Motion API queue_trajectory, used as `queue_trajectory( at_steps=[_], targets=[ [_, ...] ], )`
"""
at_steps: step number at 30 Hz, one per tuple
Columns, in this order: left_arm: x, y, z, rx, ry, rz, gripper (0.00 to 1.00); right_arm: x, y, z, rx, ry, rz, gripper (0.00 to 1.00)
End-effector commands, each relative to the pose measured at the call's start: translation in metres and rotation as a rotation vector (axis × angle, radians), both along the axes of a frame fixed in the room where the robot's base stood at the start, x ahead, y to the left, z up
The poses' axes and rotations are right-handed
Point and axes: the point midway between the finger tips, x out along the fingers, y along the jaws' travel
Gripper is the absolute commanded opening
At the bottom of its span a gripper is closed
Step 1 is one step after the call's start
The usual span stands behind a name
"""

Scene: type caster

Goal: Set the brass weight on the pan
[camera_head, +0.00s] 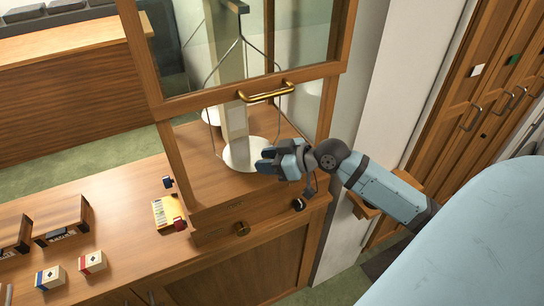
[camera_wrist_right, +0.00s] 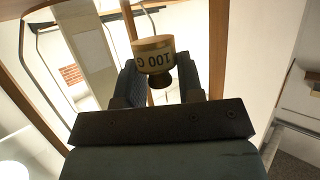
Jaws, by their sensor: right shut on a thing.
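The brass weight (camera_wrist_right: 155,56), a small cylinder marked "100 G", is between the fingers of my right gripper (camera_wrist_right: 162,75) in the right wrist view. In the head view my right gripper (camera_head: 268,160) reaches into the balance case from the right, and the weight is not clearly visible there. The round silvery pan (camera_head: 236,156) hangs from a thin wire bow inside the case. My gripper is at the pan's right edge; I cannot tell whether weight and pan touch. My left gripper is not in view.
The wooden case has a raised glass front with a brass handle (camera_head: 266,92) above my gripper. The balance's pale column (camera_head: 233,120) stands behind the pan. A yellow card (camera_head: 165,212) and small boxes (camera_head: 92,263) lie on the counter to the left.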

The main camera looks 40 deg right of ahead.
Motion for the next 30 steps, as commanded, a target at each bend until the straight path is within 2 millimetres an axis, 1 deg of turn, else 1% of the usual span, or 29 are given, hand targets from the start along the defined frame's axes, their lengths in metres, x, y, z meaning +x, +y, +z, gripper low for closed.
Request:
queue_trajectory(
  at_steps=[7,30],
  targets=[
    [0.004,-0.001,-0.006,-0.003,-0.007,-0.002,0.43,0.022,-0.005,-0.002,0.002,-0.003,0.000,0.05],
    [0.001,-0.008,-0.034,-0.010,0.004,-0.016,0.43,0.089,-0.021,-0.015,0.001,-0.001,-0.001,0.05]
  ],
)
